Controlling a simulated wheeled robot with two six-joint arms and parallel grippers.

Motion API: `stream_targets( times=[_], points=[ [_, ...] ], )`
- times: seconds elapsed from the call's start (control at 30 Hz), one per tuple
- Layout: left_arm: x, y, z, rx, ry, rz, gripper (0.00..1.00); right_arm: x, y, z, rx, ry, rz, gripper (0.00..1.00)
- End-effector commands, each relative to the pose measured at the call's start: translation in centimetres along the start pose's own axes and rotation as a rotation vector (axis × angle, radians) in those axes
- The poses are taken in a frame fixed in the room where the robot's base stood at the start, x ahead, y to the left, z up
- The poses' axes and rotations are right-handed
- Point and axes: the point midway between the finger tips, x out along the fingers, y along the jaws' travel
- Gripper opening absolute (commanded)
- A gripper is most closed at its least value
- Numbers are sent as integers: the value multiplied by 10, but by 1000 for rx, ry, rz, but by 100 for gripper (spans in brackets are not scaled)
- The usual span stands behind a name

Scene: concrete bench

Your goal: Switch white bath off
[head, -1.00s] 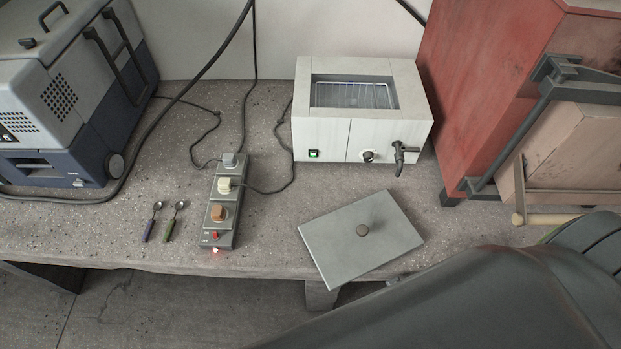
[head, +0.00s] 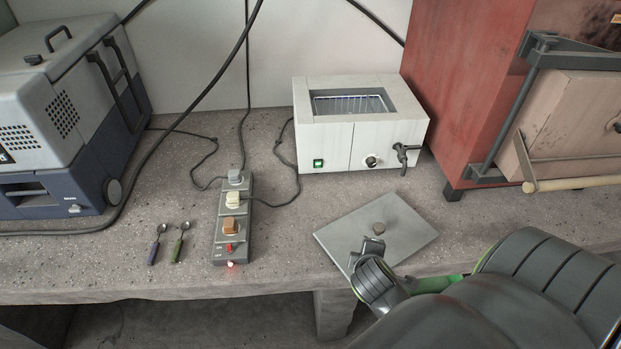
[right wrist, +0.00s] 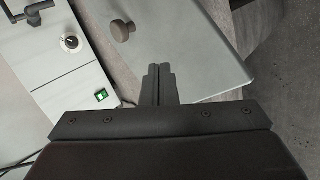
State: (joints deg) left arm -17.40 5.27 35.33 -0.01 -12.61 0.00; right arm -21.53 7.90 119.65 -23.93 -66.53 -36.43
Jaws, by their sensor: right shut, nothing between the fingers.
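The white bath (head: 335,145) stands at the back of the bench with an open top well and a wire rack inside. Its front has a green lit switch (head: 319,163) at the left, a dial (head: 371,161) and a dark tap (head: 405,157). In the right wrist view the green switch (right wrist: 101,95) and the dial (right wrist: 71,42) also show. My right gripper (right wrist: 159,72) is shut and empty, over the near part of the grey lid, apart from the switch. In the head view my right gripper (head: 372,248) is partly hidden by its own wrist. My left gripper is not in view.
The grey lid (head: 405,240) with a knob lies before the bath. A power strip (head: 226,245) with several plugs, a red switch and cables lies left of it. Two spoons (head: 170,242) lie further left. A blue-grey machine (head: 60,190) and red cabinet (head: 470,60) flank the bench.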

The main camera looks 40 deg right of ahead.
Motion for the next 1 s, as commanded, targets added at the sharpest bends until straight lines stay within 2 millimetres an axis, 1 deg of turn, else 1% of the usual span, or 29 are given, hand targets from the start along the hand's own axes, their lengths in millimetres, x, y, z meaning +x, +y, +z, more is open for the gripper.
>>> stream_targets(
  times=[0.03,0.1,0.27,0.4,0.5,0.6,0.7,0.8,1.0],
  points=[
    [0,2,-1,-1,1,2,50,11,10,-7,-109,-2,55,0],
    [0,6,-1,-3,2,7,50,24,24,-16,-272,-9,131,0],
    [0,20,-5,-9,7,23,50,49,54,-42,-659,-47,299,0],
    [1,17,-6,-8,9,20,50,66,75,-69,-1010,-101,435,0],
    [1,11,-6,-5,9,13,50,75,86,-88,-1245,-147,519,0],
    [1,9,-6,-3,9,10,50,81,93,-106,-1441,-190,586,0],
    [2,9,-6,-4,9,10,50,86,97,-118,-1586,-224,633,0],
    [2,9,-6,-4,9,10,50,89,99,-126,-1676,-247,661,0],
    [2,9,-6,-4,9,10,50,90,100,-131,-1725,-260,678,0]
  ],
)
